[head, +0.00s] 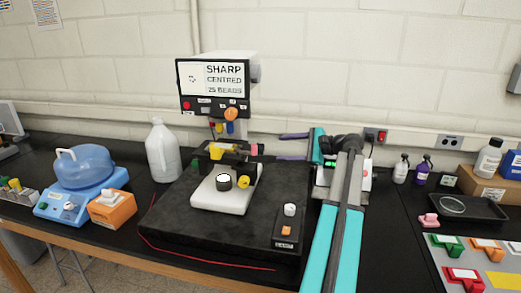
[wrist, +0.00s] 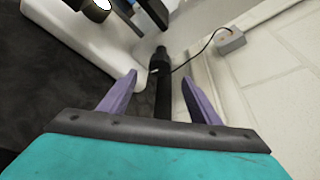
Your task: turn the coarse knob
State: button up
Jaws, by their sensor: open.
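A microscope-like instrument (head: 218,83) with a screen reading "SHARP CENTRED 25 BEADS" stands on a black slab. Its white foot (head: 207,200) carries a black knob with a pale face (head: 224,182) and a yellow knob (head: 243,183). No readable label tells which knob is the coarse one. My gripper (head: 281,147) is open and empty, right of the instrument, its purple fingers pointing left. In the wrist view my gripper (wrist: 158,78) has its fingers spread, with a dark post between them in the picture; its distance is unclear. A dark pale-faced knob (wrist: 97,8) shows at the top left.
A control pad (head: 288,230) with a white knob and orange button is on the slab's front right. A white jug (head: 162,151) and a blue device (head: 82,180) stand left. Bottles, a black tray (head: 468,208) and coloured pieces lie right. A cord runs to a grey wall box (wrist: 230,40).

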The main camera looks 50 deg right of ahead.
aim_at(263, 150)
jog(key=p+x, duration=0.2)
jog(key=x, duration=0.9)
jog(key=shift+p, duration=0.35)
jog(key=c, duration=1)
jog(key=shift+f, duration=0.1)
